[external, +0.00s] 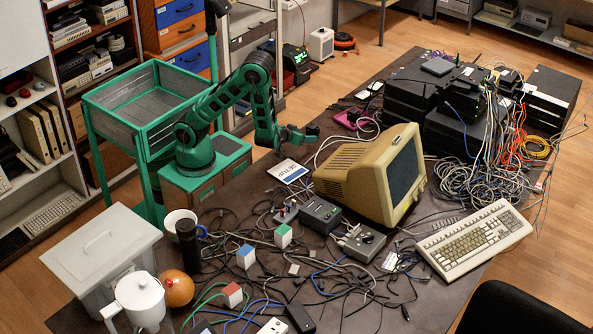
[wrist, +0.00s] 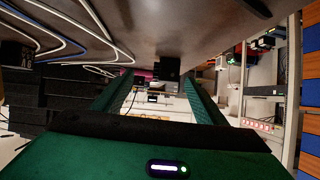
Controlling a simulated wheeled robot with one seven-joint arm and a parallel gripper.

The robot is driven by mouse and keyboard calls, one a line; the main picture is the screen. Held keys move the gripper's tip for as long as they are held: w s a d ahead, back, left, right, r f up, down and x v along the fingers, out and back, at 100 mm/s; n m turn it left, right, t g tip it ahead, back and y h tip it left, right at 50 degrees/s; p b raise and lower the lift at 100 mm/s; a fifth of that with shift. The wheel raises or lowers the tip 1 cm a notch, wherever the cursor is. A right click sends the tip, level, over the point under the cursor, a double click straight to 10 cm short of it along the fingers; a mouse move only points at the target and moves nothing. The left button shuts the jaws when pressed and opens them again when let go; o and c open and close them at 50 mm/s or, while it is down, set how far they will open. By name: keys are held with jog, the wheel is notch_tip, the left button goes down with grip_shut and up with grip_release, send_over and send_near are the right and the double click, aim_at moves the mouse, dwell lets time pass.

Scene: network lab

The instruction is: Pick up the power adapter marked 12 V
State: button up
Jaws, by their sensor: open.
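My gripper (external: 305,132) is low over the far side of the table, left of the beige monitor. In the wrist view its green fingers (wrist: 160,88) are apart. A small dark block (wrist: 167,68) shows near their tips; I cannot tell what it is. I cannot read a 12 V mark for certain on anything. Dark boxes that could be adapters include a black one (external: 300,318) at the near edge and a dark grey one (external: 320,214) in front of the monitor. A dark box with pale, unreadable marks (wrist: 15,54) shows at the wrist view's left.
The beige monitor (external: 345,172) stands right of my gripper. A white card (external: 288,171) lies near the gripper. A pink item (external: 349,119) lies farther back. Stacked black equipment and tangled cables (external: 478,165) fill the right. Cables, coloured cubes and a mug (external: 181,222) crowd the near side.

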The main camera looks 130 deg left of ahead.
jog(key=y, duration=0.1)
send_near(318, 127)
jog(key=shift+s+a+f, duration=0.95)
jog(key=shift+x, duration=5.15)
jog(key=shift+r, duration=0.1)
jog(key=c, duration=1.2)
